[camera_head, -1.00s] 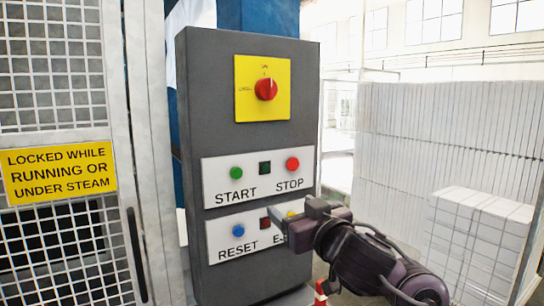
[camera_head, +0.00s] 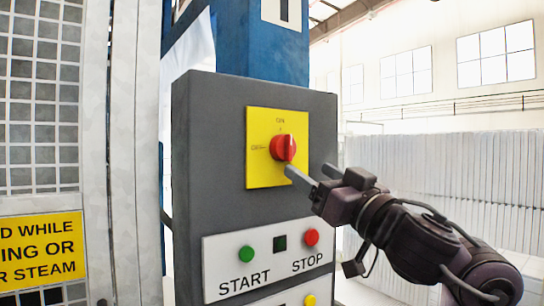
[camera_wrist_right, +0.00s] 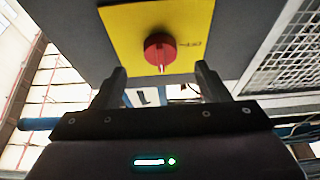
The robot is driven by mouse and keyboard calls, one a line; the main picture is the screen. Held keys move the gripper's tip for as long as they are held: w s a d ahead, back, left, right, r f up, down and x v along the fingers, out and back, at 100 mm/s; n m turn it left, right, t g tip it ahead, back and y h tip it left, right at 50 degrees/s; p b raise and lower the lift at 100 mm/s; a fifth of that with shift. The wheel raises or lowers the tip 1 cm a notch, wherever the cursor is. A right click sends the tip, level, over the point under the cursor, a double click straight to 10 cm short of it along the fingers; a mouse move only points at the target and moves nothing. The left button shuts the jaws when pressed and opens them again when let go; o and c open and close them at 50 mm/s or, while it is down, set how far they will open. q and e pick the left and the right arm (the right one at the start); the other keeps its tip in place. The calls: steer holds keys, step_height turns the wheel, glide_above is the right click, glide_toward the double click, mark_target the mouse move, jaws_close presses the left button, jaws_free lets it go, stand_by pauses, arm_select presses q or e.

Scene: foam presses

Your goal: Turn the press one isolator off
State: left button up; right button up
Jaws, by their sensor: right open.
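The press one isolator is a round red knob (camera_head: 283,148) on a yellow plate (camera_head: 258,176), set high on a grey control box (camera_head: 205,130). A light mark on the knob points up, towards small lettering at the plate's top; other small lettering is at its left. My right gripper (camera_head: 310,170) is open and empty, just below and right of the knob. In the right wrist view the knob (camera_wrist_right: 160,48) lies ahead, centred between the fingers (camera_wrist_right: 160,75) and apart from them. My left gripper is out of view.
Below the isolator are a green START button (camera_head: 247,254) and a red STOP button (camera_head: 311,237). A mesh guard (camera_head: 40,120) with a yellow warning sign (camera_head: 40,250) stands at the left. White stacked blocks (camera_head: 440,170) are at the right, behind my arm.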

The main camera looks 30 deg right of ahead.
mark_target(291, 154)
steer(key=x, duration=0.2)
steer(key=p+x, duration=0.1)
steer(key=x, duration=0.1)
steer(key=shift+w+r, duration=0.2)
steer(key=shift+r, duration=0.35)
steer(key=shift+p+x, duration=0.45)
steer(key=shift+x, duration=0.65)
steer(key=shift+w+a+f, duration=0.1)
steer(key=shift+w, duration=0.25)
steer(key=c, duration=1)
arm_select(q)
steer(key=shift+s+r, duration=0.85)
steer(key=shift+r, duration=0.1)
